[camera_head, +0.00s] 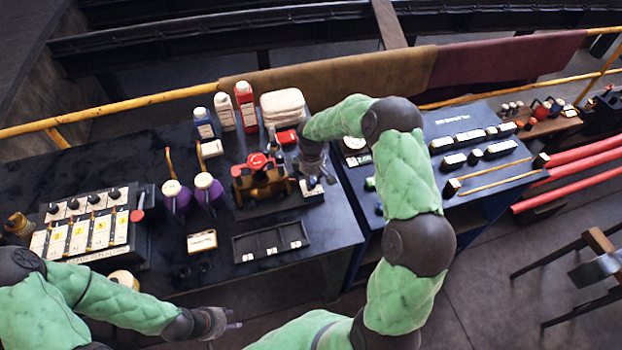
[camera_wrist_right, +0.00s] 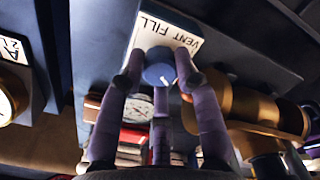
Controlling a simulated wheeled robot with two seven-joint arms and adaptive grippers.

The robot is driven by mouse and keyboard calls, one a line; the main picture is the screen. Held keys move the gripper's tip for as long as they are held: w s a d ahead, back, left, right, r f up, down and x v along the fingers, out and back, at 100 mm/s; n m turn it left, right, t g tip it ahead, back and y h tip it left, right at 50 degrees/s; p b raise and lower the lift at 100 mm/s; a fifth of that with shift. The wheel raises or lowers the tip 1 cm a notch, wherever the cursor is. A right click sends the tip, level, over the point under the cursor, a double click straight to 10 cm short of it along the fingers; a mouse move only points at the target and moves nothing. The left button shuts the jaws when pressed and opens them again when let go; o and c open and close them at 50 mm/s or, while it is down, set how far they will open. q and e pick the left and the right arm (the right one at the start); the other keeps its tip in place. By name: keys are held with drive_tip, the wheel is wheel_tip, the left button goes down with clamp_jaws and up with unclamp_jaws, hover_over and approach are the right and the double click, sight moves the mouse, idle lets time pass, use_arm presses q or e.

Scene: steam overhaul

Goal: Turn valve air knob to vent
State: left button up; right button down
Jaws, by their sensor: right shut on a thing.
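The air valve knob (camera_wrist_right: 158,75) is a round blue knob with a short white mark, seen in the right wrist view. It sits against a pale plate (camera_wrist_right: 150,32) lettered VENT and FILL; VENT is toward the right and FILL toward the left in that view. My right gripper (camera_wrist_right: 160,70) has its purple fingers closed around the knob. In the head view my right gripper (camera_head: 313,178) reaches down at the right end of the dark bench, hiding most of the knob. My left gripper (camera_head: 228,323) hangs empty in front of the bench; its finger opening is unclear.
A small brass-and-red engine (camera_head: 262,178) stands just left of my right gripper. Purple-bodied oilers (camera_head: 208,190), a dark slotted tray (camera_head: 270,243) and a lever box (camera_head: 85,225) are on the bench. A blue panel table (camera_head: 480,150) stands to the right.

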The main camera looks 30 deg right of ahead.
sight(313, 182)
drive_tip(key=shift+s+f+n, duration=0.2)
drive_tip(key=shift+s+n, duration=0.05)
drive_tip(key=shift+n, duration=0.35)
drive_tip(key=c, duration=0.9)
unclamp_jaws()
drive_tip(key=shift+d, duration=0.1)
drive_tip(key=shift+r, duration=0.1)
drive_tip(key=shift+w, duration=0.1)
drive_tip(key=shift+w+r, duration=0.1)
drive_tip(key=shift+r, duration=0.4)
wheel_tip(313, 182, up, 11)
drive_tip(key=shift+s+f, duration=0.1)
drive_tip(key=shift+s, duration=0.1)
